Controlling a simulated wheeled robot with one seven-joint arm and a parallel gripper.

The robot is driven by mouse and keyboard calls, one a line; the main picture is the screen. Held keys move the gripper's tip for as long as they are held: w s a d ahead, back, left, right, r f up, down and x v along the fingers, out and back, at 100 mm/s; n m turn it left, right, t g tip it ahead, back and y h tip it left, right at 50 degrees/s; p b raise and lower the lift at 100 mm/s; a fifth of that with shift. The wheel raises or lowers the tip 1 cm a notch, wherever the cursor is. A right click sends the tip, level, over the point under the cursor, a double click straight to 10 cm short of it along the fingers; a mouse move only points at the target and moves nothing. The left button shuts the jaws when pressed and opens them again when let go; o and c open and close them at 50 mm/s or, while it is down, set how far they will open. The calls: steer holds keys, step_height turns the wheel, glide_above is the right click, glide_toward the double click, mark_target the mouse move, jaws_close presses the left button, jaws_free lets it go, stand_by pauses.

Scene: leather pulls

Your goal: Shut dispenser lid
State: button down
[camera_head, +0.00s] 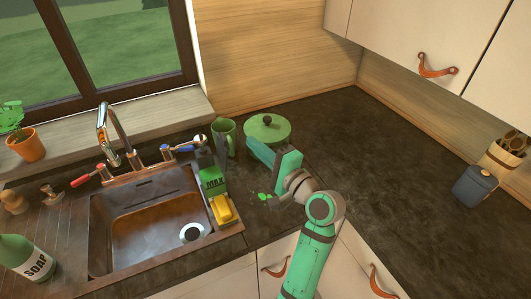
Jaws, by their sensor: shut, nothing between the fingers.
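A green box marked MAX (212,181), which looks like the dispenser, stands on the counter at the right edge of the sink. I cannot clearly make out its lid; dark shapes crowd the space just above and behind it. My gripper (224,152) reaches in from the right, its dark fingers shut and empty close to the top of the box. I cannot tell whether the fingers touch it.
A yellow sponge (222,209) lies in front of the box, and small green pieces (265,197) lie to its right. A green mug (226,130) and a lidded green pot (268,128) stand behind. The sink (150,222) is left. The right counter is largely clear.

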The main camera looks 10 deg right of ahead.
mark_target(223, 149)
steer(key=shift+w+a+r, duration=0.1)
steer(key=shift+w+a, duration=0.15)
steer(key=shift+a, duration=0.6)
steer(key=shift+w+a+r, duration=0.15)
steer(key=shift+w+a, duration=0.1)
steer(key=shift+a, duration=0.65)
steer(key=shift+w+a+r, duration=0.1)
steer(key=shift+w+a, duration=0.15)
steer(key=shift+a, duration=0.6)
